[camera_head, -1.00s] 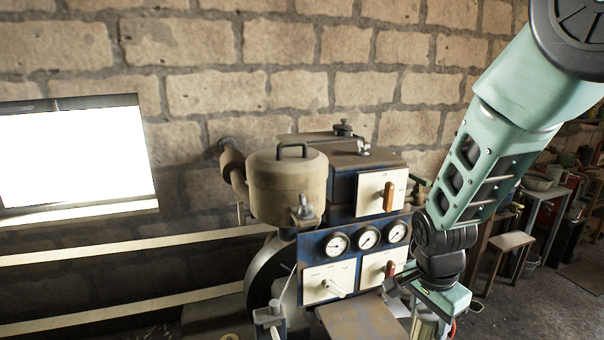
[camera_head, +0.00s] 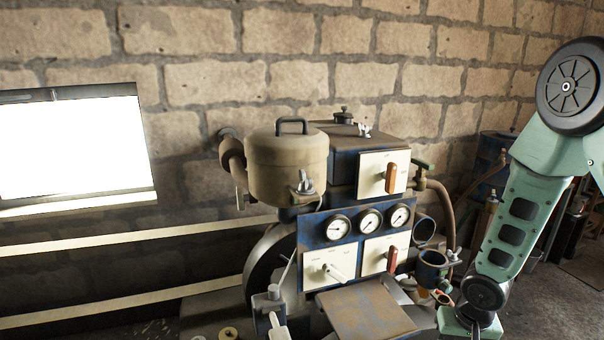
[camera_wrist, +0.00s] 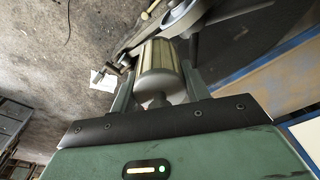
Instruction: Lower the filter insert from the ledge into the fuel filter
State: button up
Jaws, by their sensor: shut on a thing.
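My gripper shows in the wrist view (camera_wrist: 158,75), with its two fingers on either side of a pale grey-beige cylinder, which looks like the filter insert (camera_wrist: 158,60). The fingers are shut on it. In the head view my gripper's green body is at the bottom edge, right of the engine; its fingers and the insert are out of frame. The fuel filter appears to be the small blue, open-topped cup (camera_head: 432,272) on the engine's right side. It stands up and left of my gripper's body, apart from it. I cannot tell its inside clearly.
The engine's blue panel carries gauges (camera_head: 370,220) and levers. A flat brown plate (camera_head: 365,312) sticks out below them. A hose (camera_head: 441,210) and a brass fitting (camera_head: 442,297) are close to the cup. A beige tank (camera_head: 287,165) stands at upper left.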

jog(key=f+n, duration=0.1)
jog(key=f, duration=0.1)
jog(key=s+f+n, duration=0.1)
jog(key=f, duration=0.1)
jog(key=shift+s+a+b, duration=0.15)
jog(key=shift+s+b, duration=0.05)
jog(key=shift+b, duration=0.2)
jog(key=shift+r, duration=0.1)
jog(key=shift+w, duration=0.1)
